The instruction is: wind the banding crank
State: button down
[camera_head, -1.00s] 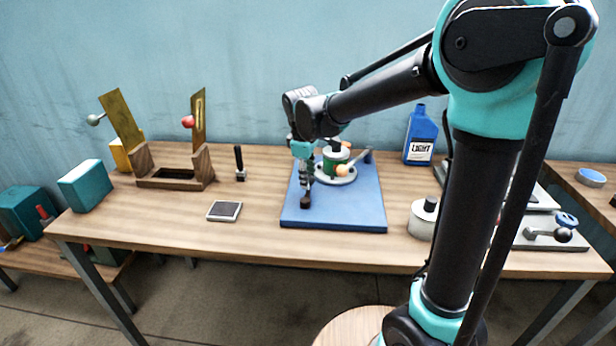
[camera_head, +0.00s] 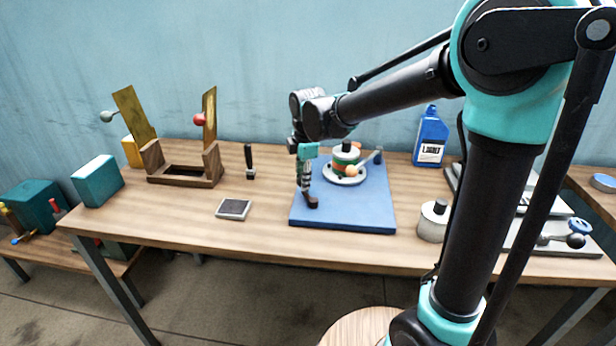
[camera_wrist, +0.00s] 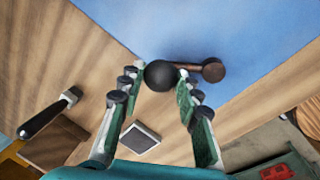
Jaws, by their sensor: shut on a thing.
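The crank sits at the front left of a blue board (camera_head: 360,215). In the wrist view it has a black ball knob (camera_wrist: 160,75) and a brown arm running right to a round dark pivot (camera_wrist: 213,69). In the head view the pivot end (camera_head: 311,203) shows just below my gripper (camera_head: 304,187). My gripper (camera_wrist: 160,85) is shut on the knob, one finger on each side.
A wooden stand (camera_head: 185,178) is farther left. A blue bottle (camera_head: 430,140) stands behind right, and a pale round container (camera_head: 433,222) stands at the board's right.

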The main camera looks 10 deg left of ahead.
jog(key=n, duration=0.1)
jog(key=s+a+n, duration=0.1)
jog(key=n, duration=0.1)
jog(key=s+n, duration=0.1)
jog(key=shift+a+n+g+y, duration=0.3)
jog(key=shift+a, duration=0.05)
jog(key=n, duration=0.1)
jog(key=s+n, duration=0.1)
jog(key=n, duration=0.1)
jog(key=shift+s+a, duration=0.25)
jog(key=shift+a, duration=0.05)
jog(key=shift+s+n+g+y, duration=0.15)
jog(key=shift+s+n+g, duration=0.15)
jog(key=shift+n, duration=0.4)
jog(key=shift+s+n+g+y, duration=0.2)
jog(key=shift+s+n, duration=0.15)
jog(key=shift+n, duration=0.35)
jog(key=shift+a, duration=0.1)
jog(key=c, duration=1.1)
grip_release()
jog(key=shift+o, duration=0.2)
jog(key=shift+r, duration=0.15)
jog(key=v, duration=1.1)
jog(key=shift+r, duration=0.35)
